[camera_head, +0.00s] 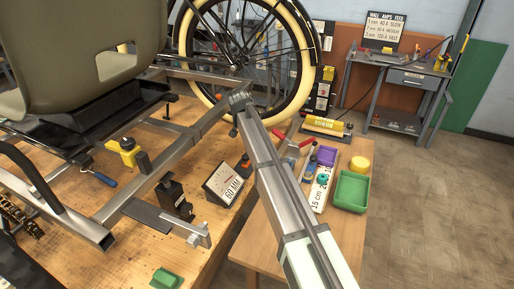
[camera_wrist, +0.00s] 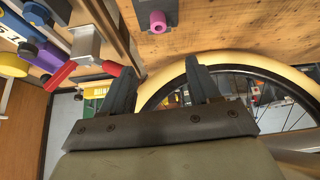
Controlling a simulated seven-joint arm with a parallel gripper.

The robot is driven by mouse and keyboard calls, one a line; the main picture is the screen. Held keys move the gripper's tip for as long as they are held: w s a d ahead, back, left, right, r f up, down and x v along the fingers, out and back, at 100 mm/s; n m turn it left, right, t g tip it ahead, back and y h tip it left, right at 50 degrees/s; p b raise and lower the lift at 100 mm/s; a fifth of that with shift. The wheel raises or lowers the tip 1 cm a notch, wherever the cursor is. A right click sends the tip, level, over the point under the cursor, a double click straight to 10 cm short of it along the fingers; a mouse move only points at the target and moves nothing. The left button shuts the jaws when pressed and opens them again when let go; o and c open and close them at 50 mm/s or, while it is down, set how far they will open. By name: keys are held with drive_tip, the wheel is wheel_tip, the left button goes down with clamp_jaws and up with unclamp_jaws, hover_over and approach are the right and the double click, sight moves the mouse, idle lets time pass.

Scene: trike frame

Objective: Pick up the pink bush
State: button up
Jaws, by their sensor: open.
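The pink bush (camera_wrist: 158,21) shows in the wrist view as a short pink cylinder with a hole in its end. It sits on a dark grey block (camera_wrist: 150,5) on the wooden surface. I cannot make it out in the head view. My gripper (camera_wrist: 160,80) is open and empty. Its two dark fingers point up the wrist picture, and the bush appears beyond them, roughly in line with the gap and apart from both fingers. My gripper cannot be made out clearly in the head view.
The trike frame (camera_head: 185,145) stands on the wooden bench with its cream-tyred wheel (camera_head: 313,75) upright behind. A red-handled clamp (camera_wrist: 62,75) is left of the fingers in the wrist view.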

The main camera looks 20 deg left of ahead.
drive_tip(key=shift+m, duration=0.4)
drive_tip(key=x, duration=0.5)
drive_tip(key=s+x, duration=0.1)
drive_tip(key=x, duration=0.2)
drive_tip(key=shift+w+f, duration=0.15)
drive_tip(key=shift+f, duration=0.2)
drive_tip(key=shift+s+x, duration=0.15)
drive_tip(key=shift+x, duration=1.15)
drive_tip(key=shift+s+x, duration=0.15)
drive_tip(key=shift+x, duration=1.15)
drive_tip(key=shift+f, duration=0.2)
drive_tip(key=shift+c, duration=0.3)
clamp_jaws()
drive_tip(key=shift+r, duration=0.1)
